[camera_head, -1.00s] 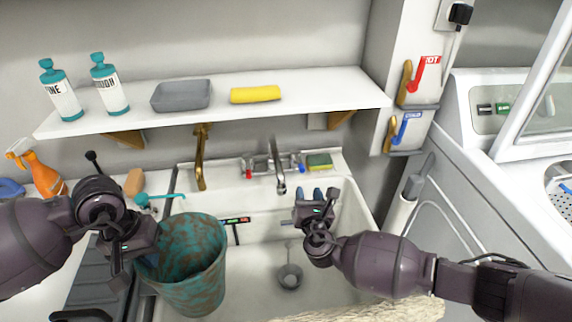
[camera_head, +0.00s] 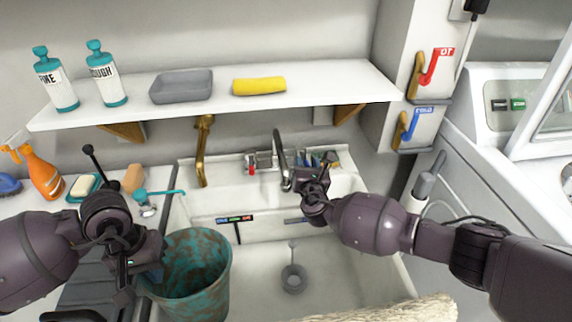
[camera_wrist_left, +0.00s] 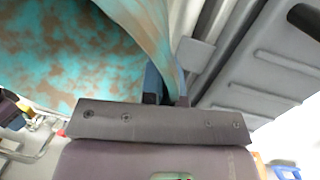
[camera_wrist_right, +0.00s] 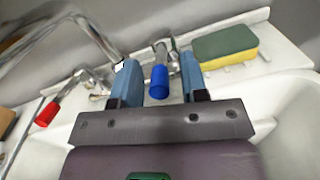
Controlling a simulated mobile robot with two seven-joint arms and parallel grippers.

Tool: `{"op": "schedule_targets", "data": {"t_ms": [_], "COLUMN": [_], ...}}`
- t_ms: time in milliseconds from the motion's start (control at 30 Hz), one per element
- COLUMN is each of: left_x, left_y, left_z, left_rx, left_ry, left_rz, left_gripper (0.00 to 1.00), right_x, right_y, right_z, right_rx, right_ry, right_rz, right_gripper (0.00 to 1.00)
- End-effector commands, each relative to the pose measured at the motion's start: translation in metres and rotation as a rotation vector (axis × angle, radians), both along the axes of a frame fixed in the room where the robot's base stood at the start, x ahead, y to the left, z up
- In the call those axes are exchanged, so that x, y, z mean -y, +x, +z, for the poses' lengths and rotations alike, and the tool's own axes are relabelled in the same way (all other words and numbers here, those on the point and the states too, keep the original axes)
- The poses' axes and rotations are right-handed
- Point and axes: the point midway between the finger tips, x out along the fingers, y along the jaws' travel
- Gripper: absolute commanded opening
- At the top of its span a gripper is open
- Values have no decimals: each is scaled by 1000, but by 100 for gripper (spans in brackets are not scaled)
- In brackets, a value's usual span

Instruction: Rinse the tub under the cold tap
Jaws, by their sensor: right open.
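The tub (camera_head: 188,280), teal with brown stains, hangs upright at the left side of the sink. My left gripper (camera_head: 152,268) is shut on its rim; the left wrist view shows the tub wall (camera_wrist_left: 70,50) between the fingers. My right gripper (camera_head: 314,168) is open at the back of the sink. In the right wrist view the blue cold tap knob (camera_wrist_right: 159,84) shows between its fingers, with a gap on each side. In the head view the gripper hides this knob. The red knob (camera_head: 251,166) and curved spout (camera_head: 280,155) are left of it.
The sink (camera_head: 255,285) has a grey drain strainer (camera_head: 293,279). A green-yellow sponge (camera_wrist_right: 226,46) lies right of the tap. A brass pipe (camera_head: 202,150) stands behind. A white shelf (camera_head: 220,108) overhangs the back. A beige fluffy thing (camera_head: 390,310) lies along the front edge.

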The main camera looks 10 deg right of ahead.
Motion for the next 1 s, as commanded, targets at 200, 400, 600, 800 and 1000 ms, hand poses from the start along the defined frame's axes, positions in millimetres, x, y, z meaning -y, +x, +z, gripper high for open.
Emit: {"op": "schedule_targets", "data": {"t_ms": [200,400,600,800,1000], "left_x": [0,0,0,0,0], "left_y": [0,0,0,-1,-4], "left_z": [1,0,0,-7,-26], "left_rx": [1,1,1,-8,-34], "left_ry": [0,0,0,0,0], "left_rz": [0,0,0,0,0], "left_gripper": [0,0,0,0,0], "right_x": [0,0,0,8,20], "right_y": [0,0,0,0,2], "right_z": [0,0,0,-2,-5], "right_rx": [0,0,-1,0,-1], "right_ry": [0,0,0,-1,0], "right_rz": [0,0,0,63,188], "right_gripper": [25,0,0,0,0]}}
